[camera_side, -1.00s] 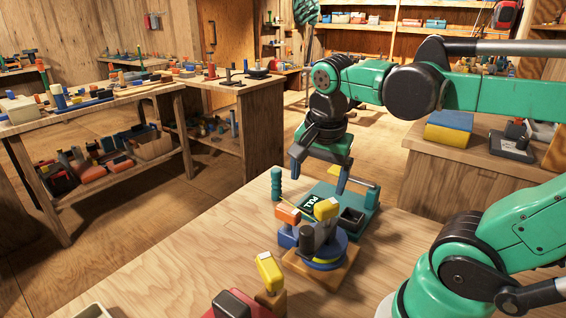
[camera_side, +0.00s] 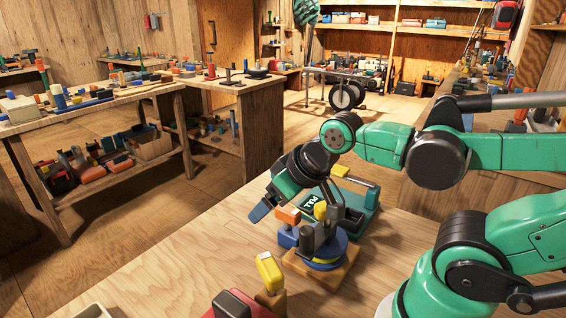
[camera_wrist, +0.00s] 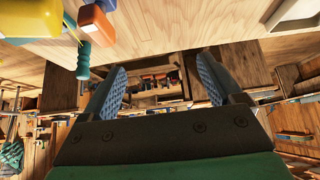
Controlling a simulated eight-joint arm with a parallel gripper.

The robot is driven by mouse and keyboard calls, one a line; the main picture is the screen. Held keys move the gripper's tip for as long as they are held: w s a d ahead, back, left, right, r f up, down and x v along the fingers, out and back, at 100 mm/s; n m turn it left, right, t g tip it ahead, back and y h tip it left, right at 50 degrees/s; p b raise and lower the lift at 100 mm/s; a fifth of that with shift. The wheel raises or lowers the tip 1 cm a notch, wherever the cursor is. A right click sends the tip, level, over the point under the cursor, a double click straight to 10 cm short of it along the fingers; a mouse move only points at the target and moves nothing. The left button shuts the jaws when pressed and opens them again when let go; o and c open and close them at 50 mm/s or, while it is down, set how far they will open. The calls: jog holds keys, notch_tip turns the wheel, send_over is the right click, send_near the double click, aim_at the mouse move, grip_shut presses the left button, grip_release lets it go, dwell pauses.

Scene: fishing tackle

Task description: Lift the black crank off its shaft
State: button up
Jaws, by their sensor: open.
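In the side view, the reel with a blue round spool (camera_side: 327,250) sits on a small wooden base (camera_side: 338,276). An upright black cylinder (camera_side: 306,239) at its front left looks like the black crank; its join to the shaft cannot be made out. Orange (camera_wrist: 97,22) and yellow (camera_wrist: 40,20) parts show at upper left.
A green tackle box (camera_side: 365,198) stands behind the reel. A yellow-topped block (camera_side: 269,272) and a red and black item (camera_side: 236,303) are at the front. A teal handle (camera_wrist: 84,60) shows in the wrist view. The wooden tabletop (camera_side: 170,265) is clear to the left.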

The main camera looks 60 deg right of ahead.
aim_at(307, 230)
jog(key=c, duration=0.6)
jog(key=shift+o, duration=0.2)
jog(key=s+n+g, duration=0.1)
jog(key=s+g, duration=0.1)
jog(key=s+n+g, duration=0.1)
jog(key=s+g, duration=0.1)
jog(key=s+r+n+g+h, duration=0.1)
jog(key=s+g, duration=0.1)
jog(key=g, duration=0.1)
jog(key=shift+a+r, duration=0.1)
jog(key=shift+a, duration=0.15)
jog(key=shift+d+f, duration=0.15)
jog(key=shift+f, duration=1.2)
jog(key=shift+d+f, duration=0.1)
jog(key=shift+f, duration=1.25)
